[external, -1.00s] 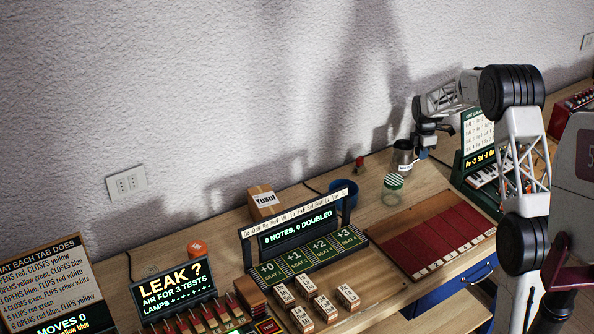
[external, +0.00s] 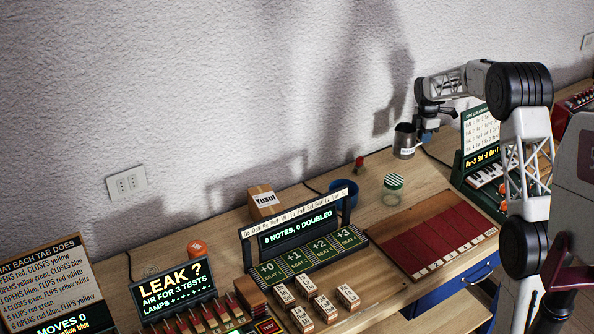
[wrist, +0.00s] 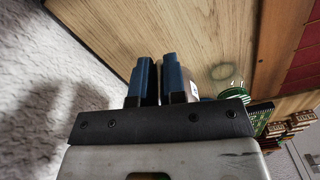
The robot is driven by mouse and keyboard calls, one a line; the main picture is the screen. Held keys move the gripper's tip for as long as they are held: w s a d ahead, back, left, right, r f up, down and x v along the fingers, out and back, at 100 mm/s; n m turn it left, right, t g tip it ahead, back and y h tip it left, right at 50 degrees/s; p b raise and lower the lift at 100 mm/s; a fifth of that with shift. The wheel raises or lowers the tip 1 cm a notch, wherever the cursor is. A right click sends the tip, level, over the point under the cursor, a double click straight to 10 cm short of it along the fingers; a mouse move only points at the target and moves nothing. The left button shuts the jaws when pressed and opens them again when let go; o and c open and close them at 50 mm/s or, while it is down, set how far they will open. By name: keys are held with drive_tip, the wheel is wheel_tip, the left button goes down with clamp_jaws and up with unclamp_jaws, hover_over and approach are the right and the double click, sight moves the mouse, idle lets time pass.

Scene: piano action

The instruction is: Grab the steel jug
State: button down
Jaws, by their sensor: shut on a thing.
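The steel jug (external: 404,142) is a grey metal vessel with a pale label, held above the back of the wooden bench near the wall. My gripper (external: 424,136) is shut on it from its right side, in the external view. In the wrist view my gripper (wrist: 158,72) shows two dark blue fingers close together with a narrow gap. They hide most of the jug, and only a part of it shows behind the right finger. The exact spot of the grip is hidden.
A jar with a green striped lid (external: 393,183) stands below and left of the jug. A blue bowl (external: 343,190) and a small red item (external: 359,163) are nearby. A dark red board (external: 440,240) lies in front, and a keyboard device (external: 482,165) stands right.

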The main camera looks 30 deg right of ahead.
drive_tip(key=shift+r, duration=0.75)
drive_tip(key=shift+r, duration=0.1)
